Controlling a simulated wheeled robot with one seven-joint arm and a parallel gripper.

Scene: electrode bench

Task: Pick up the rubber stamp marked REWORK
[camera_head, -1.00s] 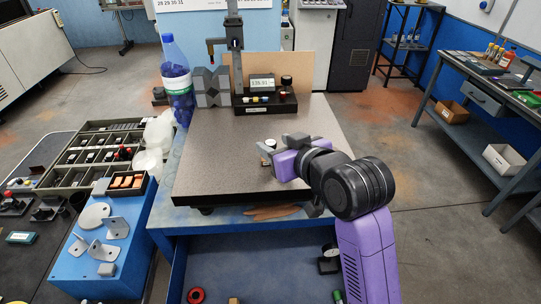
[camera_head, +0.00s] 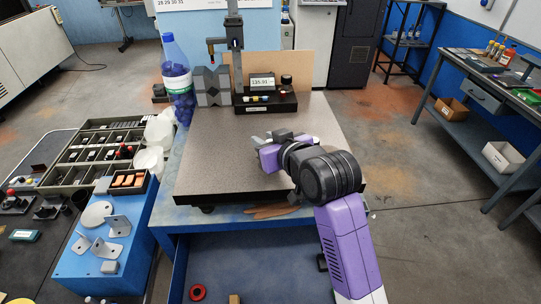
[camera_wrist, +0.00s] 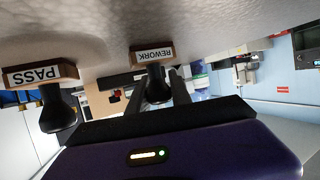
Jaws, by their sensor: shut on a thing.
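The REWORK stamp (camera_wrist: 153,53) has a wooden block with a white label and a dark handle; it shows in the wrist view, which looks upside down. My gripper (camera_wrist: 158,88) is shut on its handle, with a dark finger on each side. The block is close to the speckled plate surface; I cannot tell whether it touches. A second stamp marked PASS (camera_wrist: 38,76) stands apart to the left, clear of the fingers. In the head view my gripper (camera_head: 259,140) is low over the granite plate (camera_head: 215,165), and I cannot make out the stamps there.
A gauge stand with a display (camera_head: 262,83) stands at the plate's back, beside a grey V-block (camera_head: 212,87) and a blue-capped bottle (camera_head: 177,80). An open blue drawer (camera_head: 250,255) is below the plate. A blue box (camera_head: 105,245) is at left. The plate's front left is clear.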

